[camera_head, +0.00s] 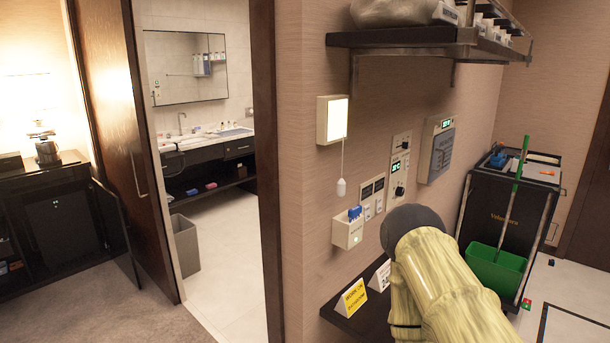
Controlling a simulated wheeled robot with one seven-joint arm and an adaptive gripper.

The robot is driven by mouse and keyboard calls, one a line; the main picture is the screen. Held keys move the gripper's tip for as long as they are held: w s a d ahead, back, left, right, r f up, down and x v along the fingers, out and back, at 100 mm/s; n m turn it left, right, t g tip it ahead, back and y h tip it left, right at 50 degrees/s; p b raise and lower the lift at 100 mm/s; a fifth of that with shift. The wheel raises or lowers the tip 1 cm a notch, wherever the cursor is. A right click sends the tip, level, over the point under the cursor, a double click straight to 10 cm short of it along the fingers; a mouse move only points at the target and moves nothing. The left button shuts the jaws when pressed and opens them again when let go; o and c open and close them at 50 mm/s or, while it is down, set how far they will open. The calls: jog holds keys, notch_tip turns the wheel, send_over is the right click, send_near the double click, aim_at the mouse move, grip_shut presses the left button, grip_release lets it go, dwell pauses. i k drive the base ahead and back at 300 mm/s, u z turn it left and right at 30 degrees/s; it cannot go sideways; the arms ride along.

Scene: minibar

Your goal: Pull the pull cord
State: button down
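The pull cord (342,160) hangs from a square, lit wall box (332,120) on the beige wall, right of the bathroom doorway. A small white pull knob (341,188) is at the cord's lower end and hangs free. My arm comes in from the lower right, below and to the right of the cord. Its dark rounded part and pale yellow links are in view, apart from the cord. My gripper cannot be made out in this view.
A card holder (348,229) and several switches and panels are on the wall below and right of the cord. A shelf (420,38) juts out above. A lower ledge (352,328) carries a yellow sign (351,299). A black cart (500,215) stands at right.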

aim_at(341, 184)
jog(key=u, duration=0.8)
jog(key=k, duration=1.05)
jog(key=u, duration=0.8)
jog(key=i, duration=0.9)
jog(key=z, duration=0.75)
jog(key=i, duration=1)
jog(key=z, duration=1.4)
jog(key=i, duration=0.4)
jog(key=z, duration=0.4)
